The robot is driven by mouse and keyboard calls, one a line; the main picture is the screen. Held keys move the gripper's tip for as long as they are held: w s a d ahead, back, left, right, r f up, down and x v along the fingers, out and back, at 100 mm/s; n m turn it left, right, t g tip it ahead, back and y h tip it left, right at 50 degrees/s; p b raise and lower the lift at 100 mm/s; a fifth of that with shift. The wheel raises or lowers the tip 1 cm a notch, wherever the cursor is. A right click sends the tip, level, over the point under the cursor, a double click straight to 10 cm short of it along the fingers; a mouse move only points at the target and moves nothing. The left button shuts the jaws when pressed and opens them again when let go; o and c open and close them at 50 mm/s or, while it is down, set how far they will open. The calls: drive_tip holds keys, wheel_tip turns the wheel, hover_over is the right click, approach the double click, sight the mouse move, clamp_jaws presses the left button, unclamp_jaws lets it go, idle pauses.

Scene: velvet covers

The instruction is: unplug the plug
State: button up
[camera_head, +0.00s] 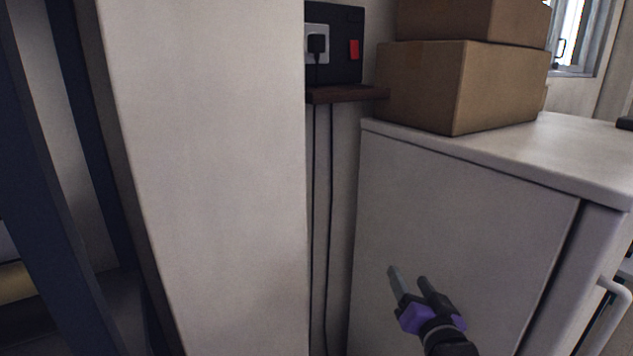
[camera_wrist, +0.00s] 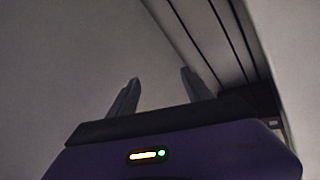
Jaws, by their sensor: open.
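A black plug (camera_head: 316,44) sits in a pale socket plate (camera_head: 323,58) on the wall, in the upper middle of the head view. A cord runs down from the plug. My gripper (camera_head: 408,274) is open and empty, low in front of the white cabinet's side. It is well below and to the right of the plug, and apart from it. In the wrist view the two fingers (camera_wrist: 160,92) stand apart with nothing between them. The plug is not clearly visible in the wrist view.
A black panel with a red switch (camera_head: 354,49) adjoins the socket above a small brown shelf (camera_head: 345,94). A white column (camera_head: 210,180) stands close on the left. A white cabinet (camera_head: 450,200) with stacked cardboard boxes (camera_head: 460,88) stands right. Two cords hang in the narrow gap between.

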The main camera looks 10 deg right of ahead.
drive_tip(key=w+r+m+y, duration=0.1)
drive_tip(key=w+r+m, duration=0.2)
drive_tip(key=w+r, duration=0.55)
drive_tip(key=w+r+m, duration=0.2)
drive_tip(key=w+r, duration=0.4)
drive_tip(key=r, duration=0.6)
drive_tip(key=w+a+r+m+t+y+b, duration=0.1)
drive_tip(key=a+r+y, duration=0.15)
drive_tip(key=r, duration=0.85)
drive_tip(key=w+a+r+m+t+y+b, duration=0.1)
drive_tip(key=a+r+m+y, duration=0.15)
drive_tip(key=r, duration=0.85)
drive_tip(key=n+g+y, duration=0.1)
drive_tip(key=g+y, duration=0.1)
drive_tip(key=y, duration=0.1)
approach(319, 43)
drive_tip(key=shift+a+f, duration=0.1)
drive_tip(key=shift+f, duration=0.05)
drive_tip(key=p+x, duration=0.1)
drive_tip(key=x, duration=0.1)
drive_tip(key=p+x, duration=0.2)
drive_tip(key=x, duration=0.1)
drive_tip(key=p+x, duration=0.2)
drive_tip(key=shift+w+r, duration=0.25)
drive_tip(key=shift+w, duration=0.1)
drive_tip(key=shift+w+a+f+p, duration=0.2)
drive_tip(key=shift+w+p, duration=0.35)
